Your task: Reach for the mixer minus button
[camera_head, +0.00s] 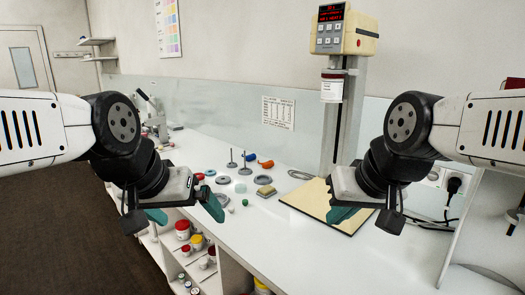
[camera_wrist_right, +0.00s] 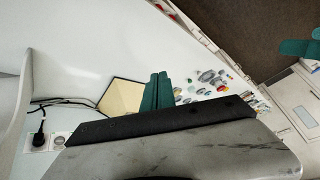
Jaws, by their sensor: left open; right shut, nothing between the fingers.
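The mixer head (camera_head: 358,38) is a cream box with a lit red display and a panel of small buttons, on a grey column in the head view. The minus button is among these buttons, but it is too small to tell apart. My right gripper (camera_head: 343,214) has its teal fingers together and empty, over the tan board, well below the mixer head. It also shows in the right wrist view (camera_wrist_right: 157,92). My left gripper (camera_head: 184,212) is open and empty near the counter's front edge, far to the left of the mixer.
A black plug (camera_head: 453,186) with cables is at the right. Jars stand on shelves below. The air before the mixer head is clear.

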